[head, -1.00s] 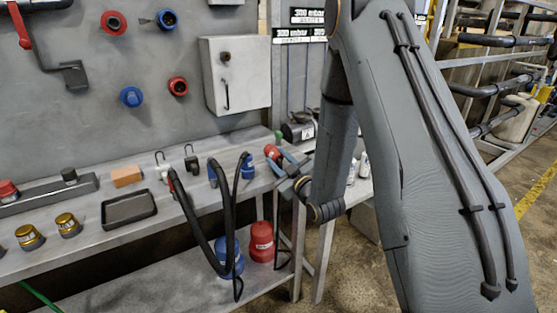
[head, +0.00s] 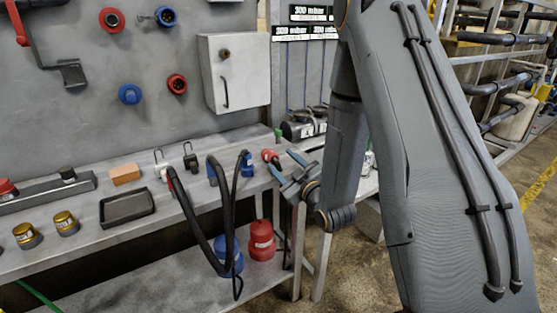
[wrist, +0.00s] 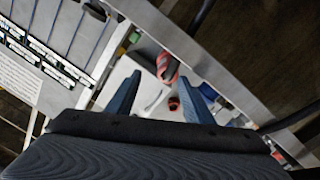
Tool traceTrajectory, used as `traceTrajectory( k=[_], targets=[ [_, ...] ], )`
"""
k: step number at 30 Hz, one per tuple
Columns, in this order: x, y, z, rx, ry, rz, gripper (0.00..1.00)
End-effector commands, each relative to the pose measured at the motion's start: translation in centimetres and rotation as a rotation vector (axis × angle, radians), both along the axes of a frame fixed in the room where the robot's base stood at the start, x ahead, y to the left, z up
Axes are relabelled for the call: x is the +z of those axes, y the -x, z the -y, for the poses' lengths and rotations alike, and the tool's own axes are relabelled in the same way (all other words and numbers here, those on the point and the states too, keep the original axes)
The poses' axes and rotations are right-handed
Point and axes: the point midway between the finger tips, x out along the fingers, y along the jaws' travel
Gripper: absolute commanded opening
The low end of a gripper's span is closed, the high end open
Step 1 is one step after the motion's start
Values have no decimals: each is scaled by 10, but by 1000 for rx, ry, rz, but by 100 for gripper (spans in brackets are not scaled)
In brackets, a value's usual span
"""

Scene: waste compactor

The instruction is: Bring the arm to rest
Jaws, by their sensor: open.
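My gripper (head: 283,166) is at the end of my arm, at the right end of the grey workbench (head: 85,222) in the head view. Its two blue fingers are apart in the wrist view (wrist: 160,92), with nothing held between them. A red thing (head: 270,156) shows on the bench close to the fingertips; the wrist view shows a red and dark object (wrist: 167,67) beyond the fingers, apart from them. My upper arm covers part of the right side of the head view.
On the bench are a black tray (head: 127,207), an orange block (head: 125,174) and black hoses (head: 205,235). A red cylinder (head: 262,240) stands on the lower shelf. A grey cabinet (head: 234,72) hangs on the wall. Pipe racks stand at the right, with open floor before them.

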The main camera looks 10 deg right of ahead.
Motion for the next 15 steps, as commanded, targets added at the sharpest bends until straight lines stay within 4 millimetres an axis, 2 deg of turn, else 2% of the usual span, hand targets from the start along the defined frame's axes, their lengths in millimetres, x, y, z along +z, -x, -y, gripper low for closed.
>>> traceTrajectory(
  k=[6,10,15],
  targets=[
    [-2,45,11,-2,0,-2,47],
    [-1,64,16,-2,0,-1,47],
    [0,77,19,-1,0,-3,47]
  ],
)
